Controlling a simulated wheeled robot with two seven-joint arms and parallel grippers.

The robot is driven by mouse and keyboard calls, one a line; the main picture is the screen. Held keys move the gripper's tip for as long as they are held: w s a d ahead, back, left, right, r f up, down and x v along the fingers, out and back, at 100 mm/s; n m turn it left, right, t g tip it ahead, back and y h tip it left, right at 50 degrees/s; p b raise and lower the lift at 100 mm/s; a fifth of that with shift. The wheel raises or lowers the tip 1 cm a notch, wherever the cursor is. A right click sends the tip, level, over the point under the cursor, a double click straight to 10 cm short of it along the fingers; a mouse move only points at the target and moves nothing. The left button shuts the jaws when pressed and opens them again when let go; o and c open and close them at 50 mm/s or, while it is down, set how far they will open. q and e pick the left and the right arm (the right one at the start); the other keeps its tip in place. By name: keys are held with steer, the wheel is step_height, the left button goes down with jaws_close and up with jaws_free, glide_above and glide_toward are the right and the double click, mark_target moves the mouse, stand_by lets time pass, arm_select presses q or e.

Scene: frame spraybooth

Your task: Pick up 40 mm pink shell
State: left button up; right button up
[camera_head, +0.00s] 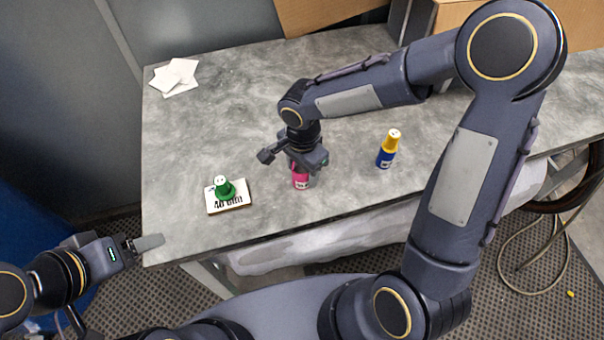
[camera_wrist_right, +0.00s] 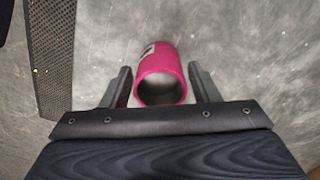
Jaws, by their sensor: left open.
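The pink shell (camera_head: 301,182) stands on the grey table near its front edge, partly hidden under my right gripper (camera_head: 303,164). In the right wrist view the shell (camera_wrist_right: 158,62) is a hollow pink tube with a pale label. The right gripper's two fingers (camera_wrist_right: 160,88) are on either side of it, with a narrow gap showing on each side. The right gripper looks open around the shell, not clamped on it. My left gripper (camera_head: 140,244) is open and empty off the table's front left corner.
A white card marked 40 mm (camera_head: 238,205) bears a green piece (camera_head: 224,187) left of the shell. A blue bottle with a yellow top (camera_head: 387,152) stands to the right. White sheets (camera_head: 175,77) lie at the back left. Cardboard (camera_head: 325,14) stands behind the table.

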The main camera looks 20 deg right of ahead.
steer(key=c, duration=0.7)
steer(key=shift+c, duration=0.3)
steer(key=shift+r, duration=0.2)
